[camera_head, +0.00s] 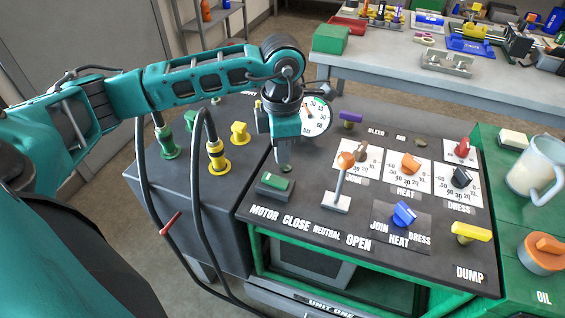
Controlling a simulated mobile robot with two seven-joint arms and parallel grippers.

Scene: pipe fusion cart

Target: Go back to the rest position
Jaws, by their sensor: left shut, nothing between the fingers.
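My left arm (165,85) reaches in from the left, over the control panel of the fusion cart (330,260). My left gripper (285,166) points down and is shut and empty. Its tip hangs near the far side of the green motor switch (276,182); I cannot tell whether they touch. The lever with the orange-brown knob (344,165) stands just right of the gripper. A round pressure gauge (317,115) is partly hidden behind the gripper. My right gripper is not in view.
Yellow (217,160) and green (167,143) hose fittings stand under my arm. The panel holds an orange knob (411,163), a blue knob (404,213) and a yellow dump handle (471,232). A pale mug (537,168) stands at right. A cluttered workbench (400,74) is behind.

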